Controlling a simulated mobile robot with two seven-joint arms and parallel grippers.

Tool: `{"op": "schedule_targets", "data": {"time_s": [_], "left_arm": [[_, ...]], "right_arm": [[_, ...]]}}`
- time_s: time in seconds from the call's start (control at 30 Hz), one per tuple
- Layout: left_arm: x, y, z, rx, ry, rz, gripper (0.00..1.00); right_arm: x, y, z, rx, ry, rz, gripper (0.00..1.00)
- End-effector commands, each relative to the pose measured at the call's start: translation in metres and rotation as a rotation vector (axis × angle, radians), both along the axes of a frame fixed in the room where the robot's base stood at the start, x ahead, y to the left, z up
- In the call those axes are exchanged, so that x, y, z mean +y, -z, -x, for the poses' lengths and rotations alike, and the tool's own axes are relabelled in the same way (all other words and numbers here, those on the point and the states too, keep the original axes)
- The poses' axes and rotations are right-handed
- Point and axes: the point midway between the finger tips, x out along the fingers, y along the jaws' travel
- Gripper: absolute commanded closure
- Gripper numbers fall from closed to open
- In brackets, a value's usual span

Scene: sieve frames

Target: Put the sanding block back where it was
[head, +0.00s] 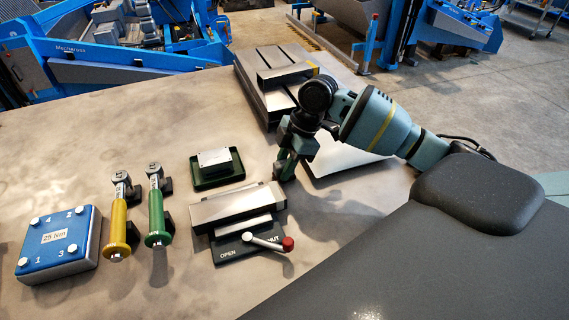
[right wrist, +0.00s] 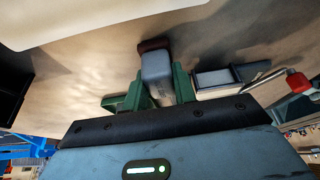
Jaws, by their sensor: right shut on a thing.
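My right gripper (head: 286,167) points down over the table, just right of the green tray and the vise. In the right wrist view its green fingers (right wrist: 160,92) are shut on a grey block with a dark reddish-brown far end (right wrist: 155,65), which I take to be the sanding block. In the head view the fingers and arm mostly hide this block, and I cannot tell whether it touches the table. My left gripper is not in view.
A green tray (head: 198,184) holds a metal block (head: 215,157). A vise (head: 235,205) with a red-knobbed lever (head: 287,243) stands nearby. A white sheet (head: 335,158) lies under my right arm. A slotted steel plate (head: 285,60) is behind. Yellow and green wrenches and a blue bolted block (head: 58,243) are left.

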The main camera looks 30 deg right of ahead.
Motion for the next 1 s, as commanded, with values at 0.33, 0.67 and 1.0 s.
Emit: {"op": "schedule_targets", "data": {"time_s": [0.33, 0.67, 1.0], "left_arm": [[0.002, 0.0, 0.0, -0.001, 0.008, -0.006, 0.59], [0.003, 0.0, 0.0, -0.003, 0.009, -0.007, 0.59], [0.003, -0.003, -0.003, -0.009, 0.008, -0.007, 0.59]], "right_arm": [[0.0, 0.003, 0.0, 0.001, 0.0, 0.0, 0.51], [-0.001, -0.002, 0.0, -0.001, 0.0, 0.0, 0.51], [-0.023, -0.058, 0.005, -0.004, 0.002, 0.0, 0.51]]}}
